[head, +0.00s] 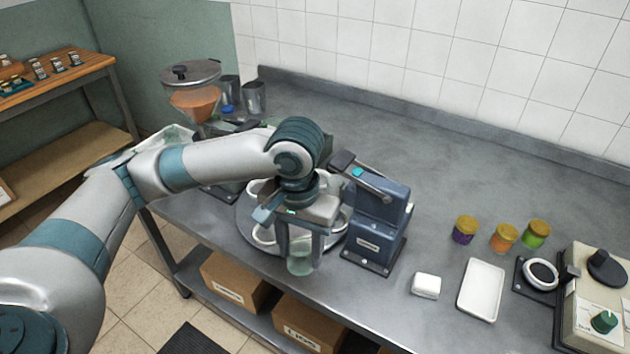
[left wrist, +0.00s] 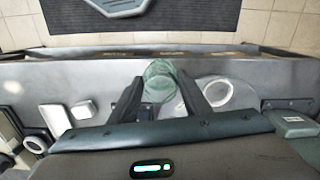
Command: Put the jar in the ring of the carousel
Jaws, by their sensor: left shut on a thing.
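A clear greenish glass jar (head: 300,260) is held upright between the fingers of my left gripper (head: 304,244). In the left wrist view the jar (left wrist: 160,72) shows between the two dark fingers (left wrist: 160,98). The carousel (head: 246,222) is a round grey plate with several white rings, partly hidden behind my arm and gripper. The jar is at the carousel's front right edge. One white ring (left wrist: 230,95) lies beside the jar in the left wrist view and looks empty. I cannot tell whether the jar's base is inside a ring or above the plate. My right gripper is out of view.
A blue press-like machine (head: 377,220) stands close right of the gripper. A grinder with a hopper (head: 193,100) and metal cups (head: 254,97) stand behind left. Small lidded jars (head: 503,238), a white block (head: 425,286) and a white tray (head: 481,289) are at right. The back counter is clear.

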